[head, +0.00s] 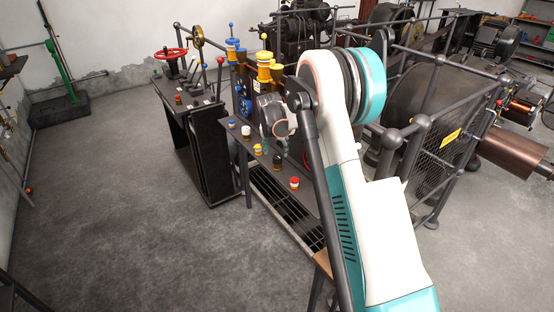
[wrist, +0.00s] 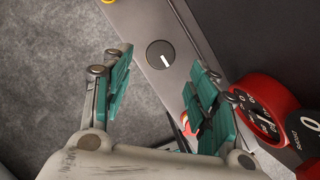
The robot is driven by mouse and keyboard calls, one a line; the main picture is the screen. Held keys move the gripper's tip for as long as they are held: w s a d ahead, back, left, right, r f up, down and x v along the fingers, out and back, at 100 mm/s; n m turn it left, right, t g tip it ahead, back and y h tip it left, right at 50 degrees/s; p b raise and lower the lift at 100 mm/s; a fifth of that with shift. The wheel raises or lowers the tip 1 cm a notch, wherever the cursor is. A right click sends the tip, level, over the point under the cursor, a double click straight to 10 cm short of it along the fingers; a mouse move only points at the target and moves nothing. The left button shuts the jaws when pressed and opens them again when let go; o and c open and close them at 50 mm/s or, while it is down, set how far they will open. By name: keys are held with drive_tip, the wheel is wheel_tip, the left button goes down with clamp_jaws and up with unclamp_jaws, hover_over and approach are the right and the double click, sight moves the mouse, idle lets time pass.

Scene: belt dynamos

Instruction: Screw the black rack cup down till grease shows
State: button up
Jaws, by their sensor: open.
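The black rack cup (head: 277,161) stands on the narrow shelf, between a yellow cup and a red cup. In the wrist view its round black cap (wrist: 160,54) with a white mark is seen from above. It lies between the lines of my two teal fingers. My gripper (wrist: 159,64) is open, with nothing between the pads. In the head view my gripper (head: 276,138) hangs close above the black cup, partly hidden by my wrist. I cannot tell the exact height gap. No grease can be made out around the cap.
The shelf also bears a blue cup (head: 231,122), a white cup (head: 245,131), a yellow cup (head: 258,149) and a red cup (head: 294,183). A red-rimmed dial (wrist: 262,110) stands close to my right finger. Open floor (head: 120,210) lies at left.

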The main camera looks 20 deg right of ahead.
sight(277, 156)
drive_tip(key=b+x, duration=0.1)
drive_tip(key=x, duration=0.5)
drive_tip(key=shift+w+d+f+b, duration=0.1)
drive_tip(key=shift+w+f+b, duration=0.1)
drive_tip(key=shift+b, duration=0.15)
drive_tip(key=shift+s, duration=0.1)
drive_tip(key=c, duration=1.1)
